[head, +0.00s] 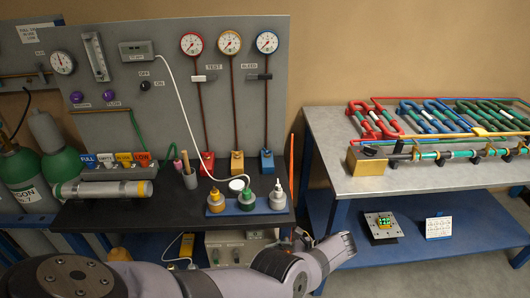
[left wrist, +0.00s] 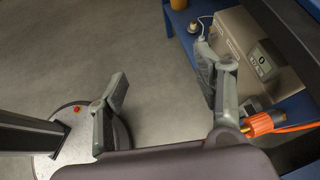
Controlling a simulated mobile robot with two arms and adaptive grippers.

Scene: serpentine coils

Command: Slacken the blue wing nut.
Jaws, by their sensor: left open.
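I cannot make out a blue wing nut in either view. Blue coils (head: 428,116) lie on the grey bench top (head: 325,150) at the right in the head view, between red coils (head: 375,121) and green coils (head: 490,113). A pipe with brass and green sections (head: 430,154) runs along the bench front. My left gripper (head: 318,246) is low in front of the gap between the two benches, below the bench top and well short of the coils. In the left wrist view its fingers (left wrist: 164,85) are spread, with only floor between them. My right gripper is not in view.
A panel with gauges (head: 228,43) stands behind the dark left bench. A blue rack of bottles (head: 246,206) sits on that bench's front edge. An orange rod (head: 290,170) rises by its right end. A blue lower shelf (head: 390,253) lies under the right bench.

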